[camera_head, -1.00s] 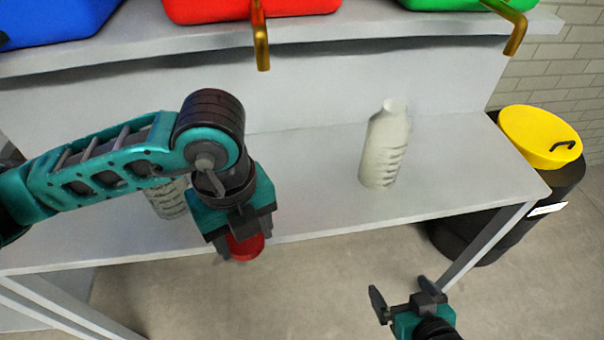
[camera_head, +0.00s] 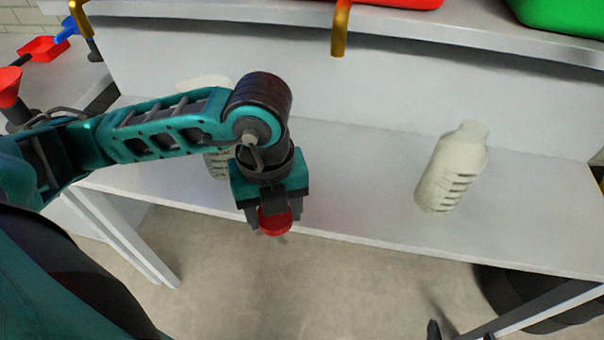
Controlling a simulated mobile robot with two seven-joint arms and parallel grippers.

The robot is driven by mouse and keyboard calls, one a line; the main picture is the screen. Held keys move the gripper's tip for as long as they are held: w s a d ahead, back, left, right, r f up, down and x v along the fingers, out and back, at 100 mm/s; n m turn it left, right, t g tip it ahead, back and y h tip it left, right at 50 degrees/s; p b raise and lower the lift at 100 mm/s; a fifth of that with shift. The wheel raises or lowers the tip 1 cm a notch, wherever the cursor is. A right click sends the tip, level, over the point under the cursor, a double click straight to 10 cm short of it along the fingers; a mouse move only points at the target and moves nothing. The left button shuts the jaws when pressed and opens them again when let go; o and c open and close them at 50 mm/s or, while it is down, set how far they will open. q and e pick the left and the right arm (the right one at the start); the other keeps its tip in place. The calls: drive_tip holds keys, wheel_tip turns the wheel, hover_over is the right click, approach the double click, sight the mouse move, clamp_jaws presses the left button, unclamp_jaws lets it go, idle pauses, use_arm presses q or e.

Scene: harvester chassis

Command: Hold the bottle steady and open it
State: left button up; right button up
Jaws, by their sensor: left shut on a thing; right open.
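A pale bottle (camera_head: 453,170) with dark ridges stands upright on the right part of the white bench, with no cap visible on its neck. A second pale bottle (camera_head: 219,163) stands behind my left arm, which hides much of it. My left gripper (camera_head: 272,220) is shut on a round red piece (camera_head: 274,222) that looks like a cap, held near the bench's front edge. Whether more is attached under the red piece is hidden. Only the fingertips of my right gripper (camera_head: 459,333) show at the bottom edge, apart and empty, well below the right bottle.
The white bench (camera_head: 350,215) is clear between the two bottles. A shelf above holds a green bin (camera_head: 565,15), with a gold hook (camera_head: 341,28) at its edge. A side table at left has a red tray (camera_head: 43,48). A black drum (camera_head: 510,295) stands at lower right.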

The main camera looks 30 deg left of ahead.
use_arm(q)
drive_tip(key=w+a, duration=0.1)
drive_tip(key=w, duration=0.3)
drive_tip(key=w+a, duration=0.1)
drive_tip(key=w, duration=0.3)
drive_tip(key=w+a, duration=0.1)
drive_tip(key=w, duration=0.3)
drive_tip(key=shift+w+a+f, duration=0.3)
drive_tip(key=shift+w+f, duration=0.05)
drive_tip(key=shift+f, duration=0.05)
wheel_tip(320, 180, down, 5)
drive_tip(key=shift+f, duration=0.15)
drive_tip(key=shift+w+f, duration=0.15)
drive_tip(key=shift+f, duration=0.25)
use_arm(e)
drive_tip(key=shift+w+r, duration=0.15)
drive_tip(key=shift+r, duration=0.4)
use_arm(q)
drive_tip(key=shift+f, duration=0.25)
drive_tip(key=o, duration=1.2)
drive_tip(key=shift+r, duration=0.1)
drive_tip(key=shift+c, duration=0.2)
use_arm(e)
drive_tip(key=shift+f, duration=0.1)
